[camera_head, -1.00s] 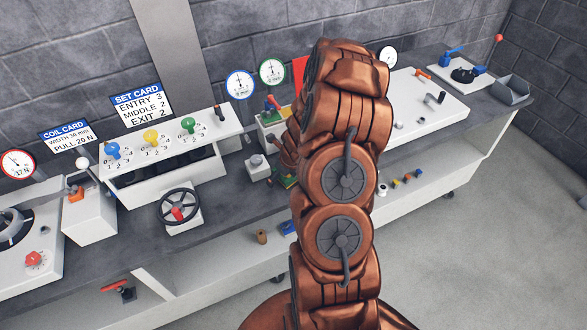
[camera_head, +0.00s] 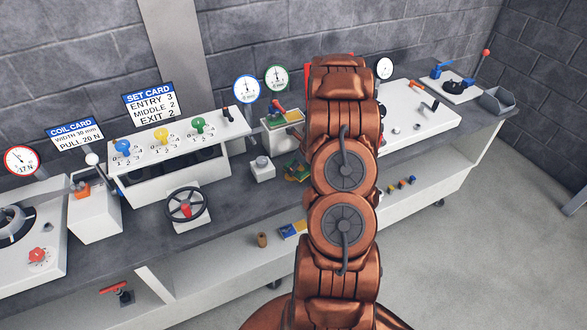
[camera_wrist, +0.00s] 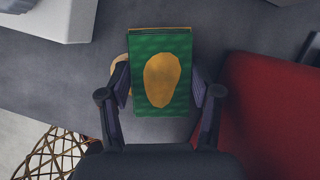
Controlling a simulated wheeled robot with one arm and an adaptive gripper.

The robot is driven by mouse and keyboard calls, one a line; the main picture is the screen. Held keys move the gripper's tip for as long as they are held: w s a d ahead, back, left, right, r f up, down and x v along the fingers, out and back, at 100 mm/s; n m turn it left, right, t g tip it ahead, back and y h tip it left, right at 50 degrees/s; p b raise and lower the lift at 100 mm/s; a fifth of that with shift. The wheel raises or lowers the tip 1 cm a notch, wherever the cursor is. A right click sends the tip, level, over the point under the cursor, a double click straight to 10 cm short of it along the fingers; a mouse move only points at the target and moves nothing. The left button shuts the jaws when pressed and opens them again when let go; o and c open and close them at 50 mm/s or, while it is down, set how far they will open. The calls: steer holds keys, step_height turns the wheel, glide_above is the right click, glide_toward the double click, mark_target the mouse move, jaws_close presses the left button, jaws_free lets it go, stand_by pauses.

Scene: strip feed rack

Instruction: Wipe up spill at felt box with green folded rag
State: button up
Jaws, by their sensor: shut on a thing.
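My gripper (camera_wrist: 160,92) is shut on the green folded rag (camera_wrist: 145,48), with one finger at each side of it. The rag has a large orange-brown oval patch on its face. In the wrist view an amber patch (camera_wrist: 119,72), which looks like the spill, shows at the rag's left edge on the grey bench; the rag hides the rest. I cannot tell whether the rag touches the bench. A green piece (camera_head: 297,171) shows beside my arm in the head view, where my arm hides the gripper. I cannot make out the felt box for certain.
A dark red surface (camera_wrist: 265,120) lies close at the right of my gripper in the wrist view. In the head view, a grey knob block (camera_head: 262,169), a handwheel (camera_head: 186,205) and a box with a red lever (camera_head: 283,127) stand left of my arm.

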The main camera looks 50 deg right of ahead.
steer(key=shift+s+d, duration=0.3)
steer(key=shift+d, duration=0.6)
steer(key=shift+s+r, duration=0.1)
steer(key=shift+s, duration=0.05)
steer(key=shift+s+d, duration=0.15)
